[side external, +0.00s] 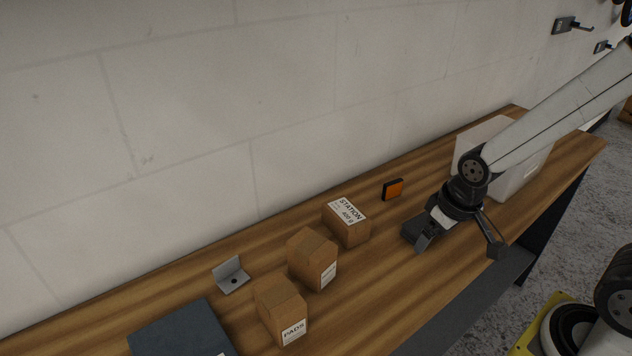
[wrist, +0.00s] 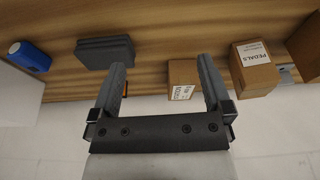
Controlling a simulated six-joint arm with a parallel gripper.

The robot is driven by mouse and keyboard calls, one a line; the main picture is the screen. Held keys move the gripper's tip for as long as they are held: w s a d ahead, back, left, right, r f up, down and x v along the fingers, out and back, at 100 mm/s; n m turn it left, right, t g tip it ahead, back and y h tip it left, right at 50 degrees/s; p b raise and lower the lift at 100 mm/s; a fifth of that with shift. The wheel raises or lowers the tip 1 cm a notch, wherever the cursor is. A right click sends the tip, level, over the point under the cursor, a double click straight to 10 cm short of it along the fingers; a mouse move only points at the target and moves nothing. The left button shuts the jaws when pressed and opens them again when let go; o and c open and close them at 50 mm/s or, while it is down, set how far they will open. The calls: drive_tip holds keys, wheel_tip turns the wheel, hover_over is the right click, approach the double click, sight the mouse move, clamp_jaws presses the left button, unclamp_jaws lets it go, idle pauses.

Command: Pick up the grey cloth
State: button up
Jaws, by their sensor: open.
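The grey cloth (wrist: 105,48) looks like a dark folded stack with layered edges and lies on the wooden bench, at upper left in the wrist view. The left finger's tip overlaps its lower edge there. In the side external view a dark grey piece that appears to be the cloth (side external: 411,229) shows just left of my gripper (side external: 460,246), partly hidden by one finger. My gripper is open with nothing between its fingers, and it also shows in the wrist view (wrist: 161,68). Its exact height above the bench is hard to tell.
Several cardboard boxes, including the STATION box (side external: 346,222), stand left of my gripper. An orange-and-black block (side external: 393,189) sits near the wall. A pale bin (side external: 520,184) stands behind the arm. A dark flat item (side external: 180,330) lies far left.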

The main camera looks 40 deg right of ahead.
sight(418, 226)
drive_tip(key=w+d+r+n+g+h, duration=0.1)
drive_tip(key=w+d+n+g+h, duration=0.15)
drive_tip(key=w+n+h, duration=1)
drive_tip(key=shift+s+a+f+n+g+h, duration=0.15)
drive_tip(key=shift+s+f+n, duration=0.55)
drive_tip(key=shift+f, duration=0.65)
drive_tip(key=shift+s+a+f+n+g+h, duration=0.15)
drive_tip(key=shift+s+f+n, duration=0.2)
drive_tip(key=shift+f+n, duration=0.8)
drive_tip(key=shift+s+a+f+n+g+h, duration=0.15)
drive_tip(key=shift+s+f+n, duration=0.45)
drive_tip(key=shift+f, duration=0.9)
drive_tip(key=shift+d+f, duration=0.2)
drive_tip(key=shift+d, duration=0.5)
